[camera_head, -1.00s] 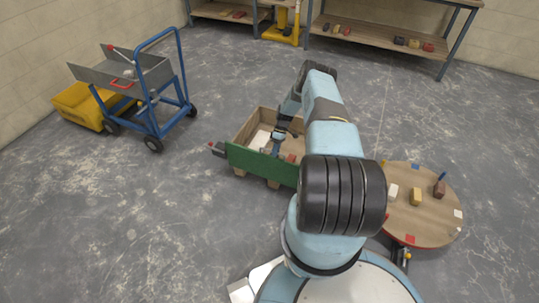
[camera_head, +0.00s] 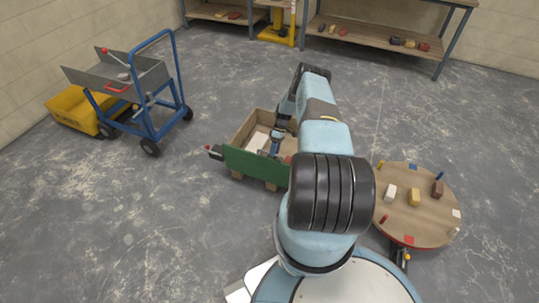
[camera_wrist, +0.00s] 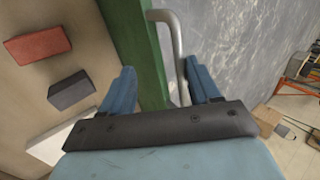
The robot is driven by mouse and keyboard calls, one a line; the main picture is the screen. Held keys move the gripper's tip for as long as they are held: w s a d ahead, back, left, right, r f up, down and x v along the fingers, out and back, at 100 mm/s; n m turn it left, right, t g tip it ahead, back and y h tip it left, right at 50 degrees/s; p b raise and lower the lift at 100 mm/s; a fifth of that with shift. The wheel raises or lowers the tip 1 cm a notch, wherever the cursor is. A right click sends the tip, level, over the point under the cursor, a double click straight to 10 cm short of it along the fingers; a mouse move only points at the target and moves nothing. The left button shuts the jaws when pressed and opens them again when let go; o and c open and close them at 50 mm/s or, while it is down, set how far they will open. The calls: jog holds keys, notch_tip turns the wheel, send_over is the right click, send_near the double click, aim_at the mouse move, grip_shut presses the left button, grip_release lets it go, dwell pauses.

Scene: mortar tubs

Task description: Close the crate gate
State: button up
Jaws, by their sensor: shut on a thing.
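The wooden crate (camera_head: 246,127) stands on the floor in the middle of the head view. Its green gate (camera_head: 250,166) stands upright along the near side, and part of it is hidden behind my arm. In the wrist view the green gate (camera_wrist: 152,50) runs up between my fingers, with a bent grey metal handle (camera_wrist: 173,50) on its right side. My gripper (camera_wrist: 160,88) is shut on the gate, one blue finger on the crate side and one beyond the handle. The fingertip contact is partly hidden.
Red (camera_wrist: 37,46), dark grey (camera_wrist: 72,90) and white (camera_wrist: 60,140) blocks lie in the crate. A round table (camera_head: 425,225) with blocks and pegs stands right. A blue cart (camera_head: 150,100) and yellow tub (camera_head: 75,112) stand left. Floor between cart and crate is clear.

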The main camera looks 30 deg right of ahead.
jog(key=shift+w+d+r, duration=0.1)
jog(key=shift+w+d, duration=0.05)
jog(key=shift+d, duration=0.25)
jog(key=v, duration=1.3)
jog(key=shift+a+r, duration=0.1)
jog(key=shift+a, duration=0.1)
